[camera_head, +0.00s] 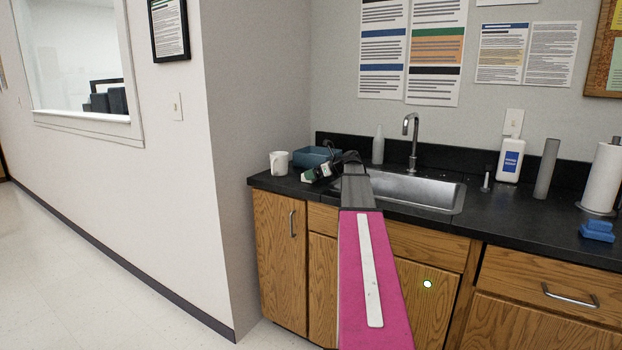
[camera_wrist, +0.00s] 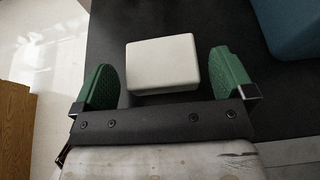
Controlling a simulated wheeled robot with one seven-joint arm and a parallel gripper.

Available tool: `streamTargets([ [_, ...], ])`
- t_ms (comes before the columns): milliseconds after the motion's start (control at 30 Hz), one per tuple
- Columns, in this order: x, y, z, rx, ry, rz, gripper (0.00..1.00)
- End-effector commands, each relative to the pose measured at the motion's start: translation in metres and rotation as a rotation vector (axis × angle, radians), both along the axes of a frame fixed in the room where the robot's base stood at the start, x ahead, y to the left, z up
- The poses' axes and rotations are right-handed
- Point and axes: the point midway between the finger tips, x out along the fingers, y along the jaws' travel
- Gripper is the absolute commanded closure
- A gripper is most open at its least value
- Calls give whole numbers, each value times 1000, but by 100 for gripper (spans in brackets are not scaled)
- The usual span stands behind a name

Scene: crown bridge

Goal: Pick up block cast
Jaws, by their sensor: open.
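A pale, off-white rectangular block (camera_wrist: 162,65), which fits the block cast, lies on the dark countertop in the wrist view. My gripper (camera_wrist: 170,75) is open, with one green finger on each side of the block. Small gaps show between the block and both fingers, and its near side lies close to the dark palm bar. In the head view my gripper (camera_head: 322,171) is over the left end of the counter. A small pale patch beside it may be the block, but it is too small to tell.
A blue box (camera_head: 312,157) stands behind my gripper and shows in the wrist view's upper right corner (camera_wrist: 295,25). A white mug (camera_head: 279,162) stands to the left. The sink (camera_head: 425,192) is to the right. The counter's edge (camera_wrist: 88,45) is close by.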

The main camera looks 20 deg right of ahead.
Motion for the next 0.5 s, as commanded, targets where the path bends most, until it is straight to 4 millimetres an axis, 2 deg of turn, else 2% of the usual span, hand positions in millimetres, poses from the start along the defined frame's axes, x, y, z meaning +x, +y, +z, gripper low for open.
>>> streamTargets([
  [167,19,13,-9,0,0,1,0],
  [400,20,15,-11,-1,-1,0,0],
  [433,20,15,-11,-1,-1,0,3],
  [500,20,15,-11,-1,-1,0,26],
])
